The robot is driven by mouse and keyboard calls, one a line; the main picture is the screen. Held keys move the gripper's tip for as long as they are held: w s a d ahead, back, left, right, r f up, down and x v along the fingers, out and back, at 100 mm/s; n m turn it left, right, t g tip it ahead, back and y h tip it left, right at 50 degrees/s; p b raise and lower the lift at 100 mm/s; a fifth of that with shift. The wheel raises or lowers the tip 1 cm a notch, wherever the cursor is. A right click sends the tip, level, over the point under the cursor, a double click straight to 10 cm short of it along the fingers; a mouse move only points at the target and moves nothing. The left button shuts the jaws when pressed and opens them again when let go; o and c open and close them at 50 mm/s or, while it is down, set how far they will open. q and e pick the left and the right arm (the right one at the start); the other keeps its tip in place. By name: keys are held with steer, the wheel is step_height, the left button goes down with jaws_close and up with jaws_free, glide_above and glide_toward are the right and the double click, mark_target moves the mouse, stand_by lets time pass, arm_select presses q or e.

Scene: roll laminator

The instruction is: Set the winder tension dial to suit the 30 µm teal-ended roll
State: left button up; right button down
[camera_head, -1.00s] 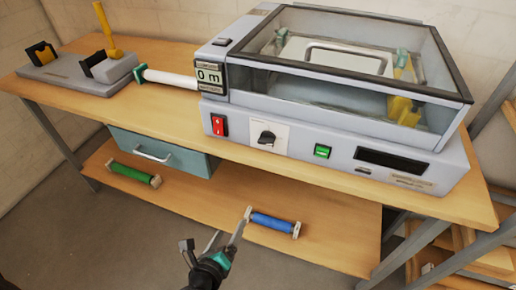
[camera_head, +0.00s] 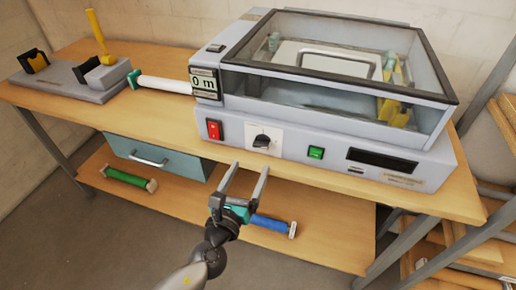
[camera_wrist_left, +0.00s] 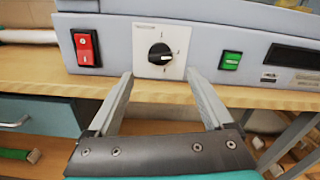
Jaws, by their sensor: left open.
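The tension dial (camera_head: 262,141) is a black knob on a white square plate on the laminator's front panel. In the left wrist view the dial (camera_wrist_left: 160,54) shows a pale pointer mark towards the right and small scale marks around it. My left gripper (camera_head: 246,168) is open and empty, its two fingers pointing at the panel just below the dial. In the left wrist view its fingertips (camera_wrist_left: 158,75) lie either side of the dial plate, apart from the knob. A white roll with a teal end (camera_head: 160,82) lies between the winder stand and the laminator. My right gripper is not in view.
A red switch (camera_head: 214,129) sits left of the dial and a green button (camera_head: 316,152) right of it. A blue drawer (camera_head: 155,156) hangs under the table. A green roll (camera_head: 129,179) and a blue roll (camera_head: 270,224) lie on the lower shelf.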

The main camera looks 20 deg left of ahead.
mark_target(260, 147)
arm_select(q)
steer(key=w, duration=0.7)
steer(key=shift+w+d, duration=0.15)
steer(key=shift+w, duration=0.15)
jaws_close()
stand_by(0.4)
